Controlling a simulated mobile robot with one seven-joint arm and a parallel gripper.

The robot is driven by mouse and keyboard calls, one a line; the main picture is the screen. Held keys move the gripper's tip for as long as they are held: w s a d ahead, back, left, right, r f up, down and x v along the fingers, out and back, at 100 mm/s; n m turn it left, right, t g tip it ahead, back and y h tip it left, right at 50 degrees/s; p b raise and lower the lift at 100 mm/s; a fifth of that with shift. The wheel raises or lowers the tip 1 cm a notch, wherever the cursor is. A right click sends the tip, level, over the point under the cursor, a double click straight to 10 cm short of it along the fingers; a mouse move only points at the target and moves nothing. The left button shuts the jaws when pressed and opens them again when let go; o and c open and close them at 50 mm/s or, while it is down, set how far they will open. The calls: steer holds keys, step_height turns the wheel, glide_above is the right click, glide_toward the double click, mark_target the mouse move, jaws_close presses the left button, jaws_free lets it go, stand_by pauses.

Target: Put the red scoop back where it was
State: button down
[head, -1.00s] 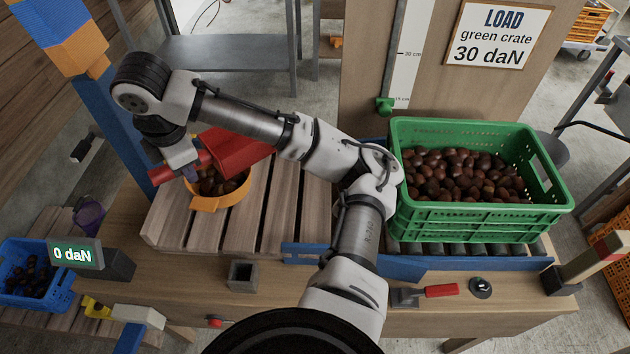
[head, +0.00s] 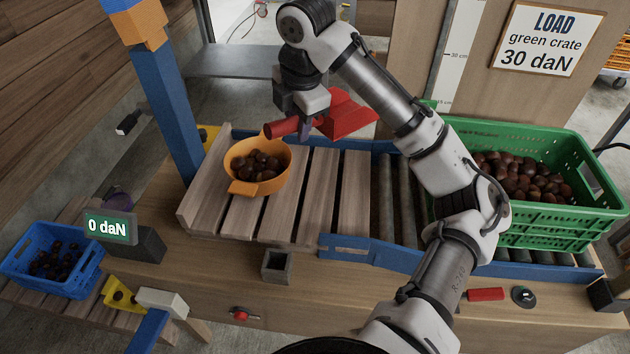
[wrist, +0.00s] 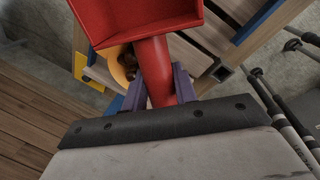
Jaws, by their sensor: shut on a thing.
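The red scoop (head: 345,116) is in the air above and behind the orange bowl in the head view. My gripper (head: 304,128) is shut on its handle. In the wrist view the purple fingers of my gripper (wrist: 158,88) stand on both sides of the red handle, and the scoop's pan (wrist: 140,18) fills the top. The visible inside of the pan looks empty. The orange bowl (head: 240,187) with chestnuts stands on the wooden slats, apart from the scoop.
A hollow grey square holder (head: 277,265) is on the bench front. The green crate (head: 530,232) of chestnuts stands on rollers at right, partly behind my arm. A blue crate (head: 75,283) is at lower left beside the display reading 0 daN (head: 108,227). A blue post (head: 165,115) rises at left.

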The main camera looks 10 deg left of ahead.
step_height(320, 180, down, 17)
steer(key=shift+r, duration=0.2)
steer(key=shift+f, duration=0.1)
steer(key=c, duration=1.6)
jaws_free()
steer(key=shift+f, duration=0.1)
steer(key=shift+o, duration=1.1)
steer(key=shift+r, duration=0.35)
step_height(320, 180, up, 12)
steer(key=s+d, duration=0.1)
steer(key=shift+s+d+f, duration=0.2)
steer(key=shift+s+f, duration=0.05)
steer(key=shift+s, duration=0.15)
